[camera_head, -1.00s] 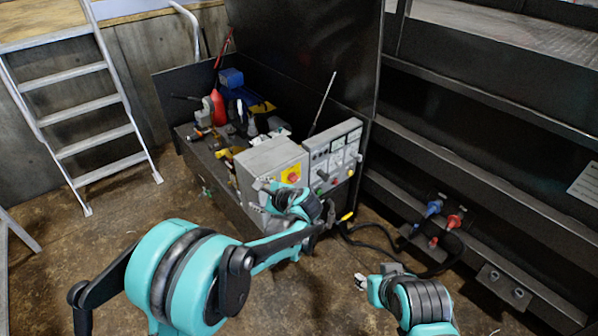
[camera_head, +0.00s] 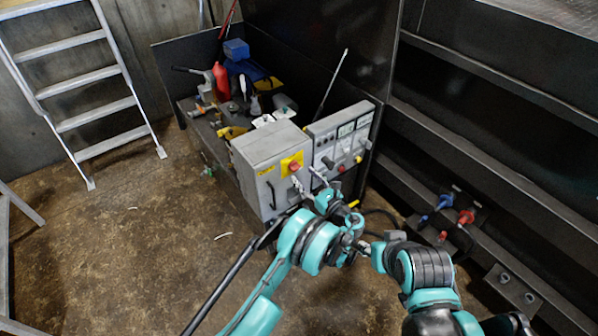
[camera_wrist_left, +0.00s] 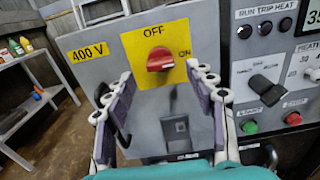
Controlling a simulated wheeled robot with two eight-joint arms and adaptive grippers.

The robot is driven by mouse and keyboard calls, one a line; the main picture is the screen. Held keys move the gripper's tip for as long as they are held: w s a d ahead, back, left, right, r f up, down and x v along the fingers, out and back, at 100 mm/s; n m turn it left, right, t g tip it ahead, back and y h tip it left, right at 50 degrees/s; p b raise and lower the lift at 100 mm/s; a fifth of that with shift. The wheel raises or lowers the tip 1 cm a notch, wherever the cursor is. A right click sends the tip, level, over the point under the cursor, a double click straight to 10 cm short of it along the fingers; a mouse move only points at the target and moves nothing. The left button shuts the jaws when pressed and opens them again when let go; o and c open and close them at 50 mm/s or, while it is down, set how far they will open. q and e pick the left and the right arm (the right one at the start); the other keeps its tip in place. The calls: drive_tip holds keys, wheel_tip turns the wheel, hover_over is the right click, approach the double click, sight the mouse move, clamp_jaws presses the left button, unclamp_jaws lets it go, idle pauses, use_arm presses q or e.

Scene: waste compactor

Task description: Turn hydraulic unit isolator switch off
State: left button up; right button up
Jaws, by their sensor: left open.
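The isolator switch is a red rotary knob (camera_wrist_left: 160,58) on a yellow plate (camera_wrist_left: 140,45) marked OFF above and ON to the right. Its grip lies roughly level, in line with ON. The plate is on the front of a grey cabinet (camera_head: 258,150); the knob also shows in the head view (camera_head: 294,166). My left gripper (camera_head: 308,180) is open and empty in front of the cabinet. In the left wrist view its fingers (camera_wrist_left: 160,80) stand apart on either side of the knob, seemingly short of it. My right gripper (camera_head: 358,247) is low, partly behind my left arm.
A control panel (camera_head: 345,135) with buttons and a black lever adjoins the cabinet on the right. A bench behind holds a red bottle (camera_head: 221,82) and a blue box (camera_head: 236,50). Blue and red connectors (camera_head: 465,216) sit low right.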

sight(298, 170)
use_arm(q)
drive_tip(key=shift+b+x, duration=0.5)
drive_tip(key=shift+x, duration=1.6)
drive_tip(key=c, duration=1.2)
drive_tip(key=shift+o, duration=0.2)
